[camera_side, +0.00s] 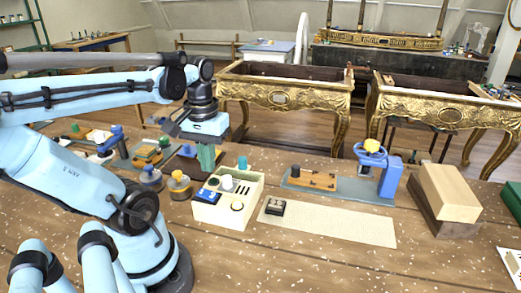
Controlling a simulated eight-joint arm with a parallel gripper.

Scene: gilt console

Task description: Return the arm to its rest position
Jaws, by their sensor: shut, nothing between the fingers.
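My gripper (206,158) hangs from my light-blue arm at the left centre, pointing down. Its greenish fingers are shut and I see nothing held between them. It is just behind and left of a cream box (229,201) with a dark panel, knobs and a round opening on top. The fingertips look close to the box's back left corner, and I cannot tell whether they touch it. My arm covers much of the left side of the view.
On the wooden table (330,260) stand jars (179,185), a cream mat (345,226) with a small black block (275,207), a blue clamp device (386,172) on a grey plate, and a wooden block (448,193). Gilt consoles (283,97) stand behind.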

